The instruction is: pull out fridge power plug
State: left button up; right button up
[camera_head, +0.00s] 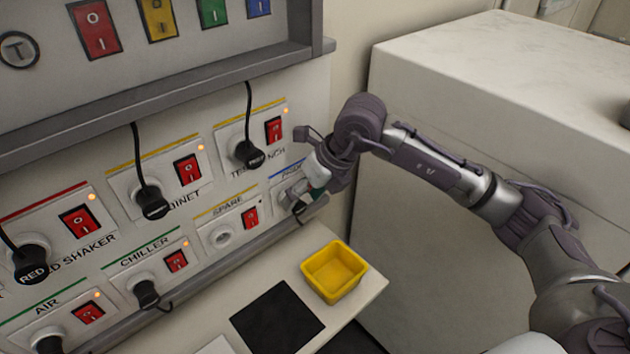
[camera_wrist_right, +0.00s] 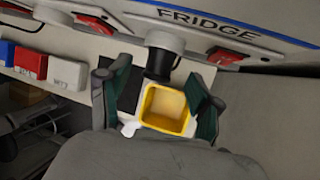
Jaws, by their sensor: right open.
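The black fridge plug (camera_wrist_right: 162,62) sits in its socket under the FRIDGE label (camera_wrist_right: 208,24) in the right wrist view. My right gripper (camera_wrist_right: 155,88) is open, with one green-and-grey finger on each side of the plug's line. The plug shows just ahead of and between the fingertips; I cannot tell whether they touch it. In the head view my right gripper (camera_head: 300,198) is at the fridge socket panel at the right end of the lower row and hides most of the plug. My left gripper is not in view.
Other plugs and red switches fill the wall panel, including the test bench plug (camera_head: 249,154) and chiller plug (camera_head: 146,293). A yellow tray (camera_head: 335,271) and black mat (camera_head: 277,318) lie on the shelf below. A large white cabinet (camera_head: 480,100) stands at the right.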

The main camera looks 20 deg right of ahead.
jog(key=shift+w+a+f, duration=0.1)
jog(key=shift+a+f, duration=0.15)
jog(key=shift+f, duration=0.4)
jog(key=shift+w+a+f, duration=0.1)
jog(key=shift+w+f, duration=0.05)
jog(key=shift+f, duration=0.1)
jog(key=shift+w+f, duration=0.1)
jog(key=shift+a, duration=0.1)
jog(key=c, duration=1.2)
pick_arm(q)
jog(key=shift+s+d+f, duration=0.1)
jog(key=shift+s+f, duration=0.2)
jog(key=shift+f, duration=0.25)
pick_arm(e)
grip_shut()
pick_arm(q)
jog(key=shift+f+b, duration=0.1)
jog(key=shift+b, duration=0.2)
pick_arm(e)
jog(key=shift+s, duration=0.2)
